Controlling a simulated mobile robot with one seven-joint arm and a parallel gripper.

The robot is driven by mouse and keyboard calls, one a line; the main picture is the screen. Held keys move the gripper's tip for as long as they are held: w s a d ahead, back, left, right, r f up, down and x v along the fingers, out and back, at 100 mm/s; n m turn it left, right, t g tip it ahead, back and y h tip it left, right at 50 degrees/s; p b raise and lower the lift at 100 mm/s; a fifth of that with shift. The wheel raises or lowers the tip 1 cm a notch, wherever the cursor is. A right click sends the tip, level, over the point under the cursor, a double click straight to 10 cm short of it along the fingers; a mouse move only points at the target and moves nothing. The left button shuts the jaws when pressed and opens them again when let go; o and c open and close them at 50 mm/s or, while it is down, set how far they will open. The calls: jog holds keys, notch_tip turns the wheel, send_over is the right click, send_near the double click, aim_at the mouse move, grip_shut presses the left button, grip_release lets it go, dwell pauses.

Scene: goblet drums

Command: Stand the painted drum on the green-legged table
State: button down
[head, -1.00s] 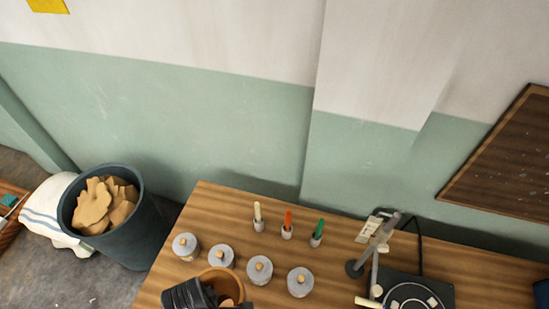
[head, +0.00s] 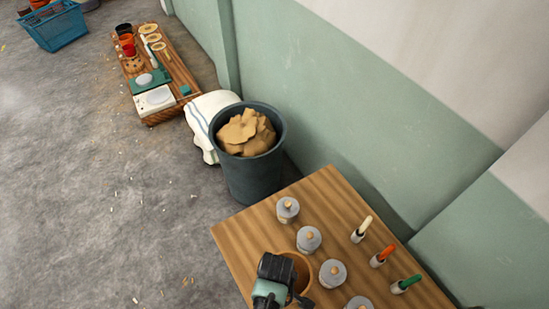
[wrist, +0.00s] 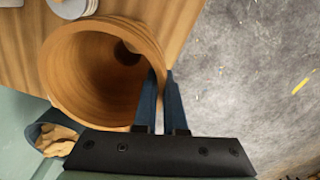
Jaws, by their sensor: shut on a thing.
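A brown drum (wrist: 90,75) with turned ridges at its rim fills much of the wrist view, its wide open mouth toward the camera. In the head view the drum (head: 303,271) shows over the near part of the wooden tabletop (head: 250,232), partly hidden behind my gripper. My gripper (wrist: 159,80) is shut on the drum's rim, with the two dark blue fingers close together at the wall. No painted pattern shows on the visible part. I cannot tell whether the drum touches the tabletop. No green table legs are in view.
A dark bin (head: 250,178) of brown scraps stands beyond the tabletop. Further off are a low wooden platform (head: 183,86) with objects and a blue basket (head: 58,28). The grey floor at left is mostly clear.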

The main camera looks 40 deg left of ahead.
jog(key=shift+w+f, duration=0.1)
jog(key=shift+f, duration=0.75)
jog(key=shift+f, duration=0.2)
jog(key=c, duration=1)
grip_release()
jog(key=shift+r, duration=0.1)
notch_tip(320, 180, up, 12)
jog(key=shift+r, duration=0.1)
